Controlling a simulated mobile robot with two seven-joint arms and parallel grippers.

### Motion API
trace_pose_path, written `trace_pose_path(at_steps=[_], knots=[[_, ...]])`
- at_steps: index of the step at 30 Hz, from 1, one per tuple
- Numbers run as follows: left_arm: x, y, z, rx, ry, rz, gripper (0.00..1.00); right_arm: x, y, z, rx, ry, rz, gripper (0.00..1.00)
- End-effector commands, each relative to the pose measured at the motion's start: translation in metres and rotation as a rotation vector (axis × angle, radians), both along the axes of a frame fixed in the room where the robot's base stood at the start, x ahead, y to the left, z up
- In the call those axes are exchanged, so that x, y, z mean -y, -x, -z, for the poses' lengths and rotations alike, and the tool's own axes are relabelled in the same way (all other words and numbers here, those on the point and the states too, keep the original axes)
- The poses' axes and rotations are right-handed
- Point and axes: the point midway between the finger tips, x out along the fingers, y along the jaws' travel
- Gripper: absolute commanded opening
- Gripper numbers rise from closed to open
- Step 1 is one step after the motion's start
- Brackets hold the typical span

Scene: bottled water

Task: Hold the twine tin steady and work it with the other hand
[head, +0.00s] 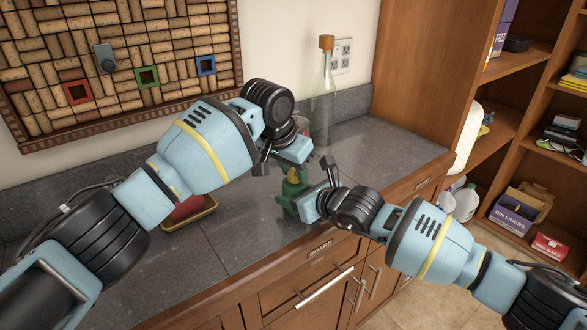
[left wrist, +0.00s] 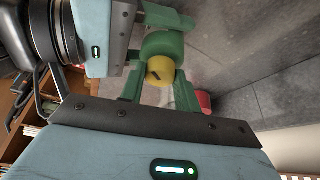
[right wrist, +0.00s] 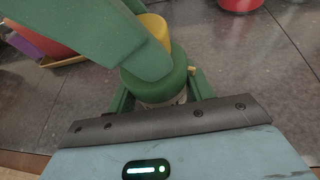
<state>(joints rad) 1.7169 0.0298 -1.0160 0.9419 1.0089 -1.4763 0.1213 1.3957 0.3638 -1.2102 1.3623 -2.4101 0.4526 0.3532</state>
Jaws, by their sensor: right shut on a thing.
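The twine tin (head: 289,188) stands on the grey counter near its front edge, mostly hidden by my grippers. In the left wrist view its yellow top (left wrist: 160,71), with a dark slot, shows above a green body. In the right wrist view the green shoulder (right wrist: 155,82) and a bit of pale label show. My right gripper (right wrist: 160,95) is shut on the tin, green fingers on either side. My left gripper (left wrist: 158,92) is over the tin's top, its green fingers apart on either side of the yellow part; I cannot tell whether they touch it.
A clear corked bottle (head: 323,100) stands at the back by the wall. A red item sits on a yellow-edged tray (head: 196,214) to the left, partly behind my left arm. Shelves (head: 540,100) with boxes stand at right. The counter right of the bottle is clear.

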Motion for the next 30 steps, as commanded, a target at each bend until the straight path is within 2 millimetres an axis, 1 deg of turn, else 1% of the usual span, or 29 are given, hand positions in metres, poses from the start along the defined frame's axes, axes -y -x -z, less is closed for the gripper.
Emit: trace_pose_path(at_steps=[1, 3, 5, 11, 17, 23, 30], knots=[[0.0000, 0.0000, -0.0002, 0.000, 0.000, 0.000, 0.25, -0.0001, -0.0001, -0.0005, 0.001, -0.001, 0.000, 0.32], [-0.0001, 0.0000, -0.0003, 0.000, 0.000, 0.000, 0.16, -0.0001, -0.0001, -0.0005, 0.001, -0.001, 0.000, 0.32], [-0.0001, 0.0000, -0.0003, 0.000, 0.000, 0.000, 0.09, -0.0001, 0.0000, -0.0005, 0.001, -0.001, 0.000, 0.32], [-0.0001, -0.0002, -0.0006, 0.000, 0.000, 0.012, 0.08, 0.0000, 0.0000, -0.0004, 0.001, -0.001, 0.000, 0.32], [0.0001, -0.0005, -0.0008, -0.001, 0.001, 0.083, 0.08, 0.0000, 0.0000, -0.0002, 0.000, 0.000, 0.000, 0.32], [-0.0006, -0.0012, -0.0008, -0.003, 0.003, 0.224, 0.08, -0.0001, 0.0001, 0.0000, 0.001, 0.001, 0.000, 0.32], [-0.0008, -0.0023, -0.0014, -0.004, 0.004, 0.447, 0.08, -0.0001, 0.0002, 0.0001, 0.001, 0.001, 0.000, 0.32]])
